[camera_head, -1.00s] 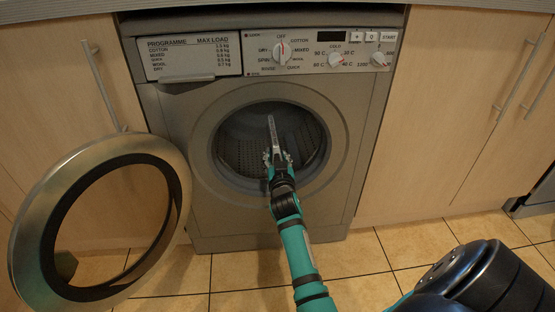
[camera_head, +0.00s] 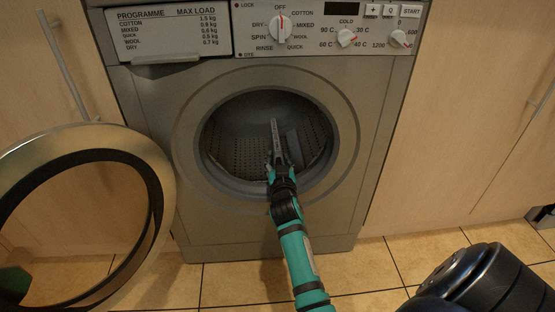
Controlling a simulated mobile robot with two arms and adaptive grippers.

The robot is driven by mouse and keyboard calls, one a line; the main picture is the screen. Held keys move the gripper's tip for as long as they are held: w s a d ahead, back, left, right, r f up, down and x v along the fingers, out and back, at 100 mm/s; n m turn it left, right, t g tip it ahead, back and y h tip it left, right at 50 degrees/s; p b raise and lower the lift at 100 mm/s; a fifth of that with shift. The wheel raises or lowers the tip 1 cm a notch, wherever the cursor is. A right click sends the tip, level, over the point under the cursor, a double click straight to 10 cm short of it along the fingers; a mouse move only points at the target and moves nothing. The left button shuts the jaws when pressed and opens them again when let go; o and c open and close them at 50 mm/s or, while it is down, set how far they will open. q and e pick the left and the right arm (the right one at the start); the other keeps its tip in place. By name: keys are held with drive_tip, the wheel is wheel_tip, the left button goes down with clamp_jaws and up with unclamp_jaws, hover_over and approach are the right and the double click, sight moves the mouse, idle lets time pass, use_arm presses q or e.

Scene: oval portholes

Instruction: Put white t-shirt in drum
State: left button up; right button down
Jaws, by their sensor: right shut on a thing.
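The drum (camera_head: 240,149) is the dark, perforated hollow behind the round opening of the grey washing machine (camera_head: 355,110). My right gripper (camera_head: 278,150) is at the drum opening, in front of its middle, with its fingers pointing up and inward. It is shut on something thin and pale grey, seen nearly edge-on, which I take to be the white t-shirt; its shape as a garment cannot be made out. My left gripper is not in view.
The round door (camera_head: 162,190) hangs wide open on the left. Controls (camera_head: 281,27) and a labelled drawer (camera_head: 170,32) are above the opening. Wooden cupboards (camera_head: 480,110) flank the machine. The tiled floor (camera_head: 235,282) is clear in front.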

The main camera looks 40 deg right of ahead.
drive_tip(key=shift+f, duration=0.45)
drive_tip(key=c, duration=0.9)
unclamp_jaws()
drive_tip(key=shift+r, duration=0.1)
wheel_tip(320, 180, up, 10)
drive_tip(key=shift+f, duration=0.1)
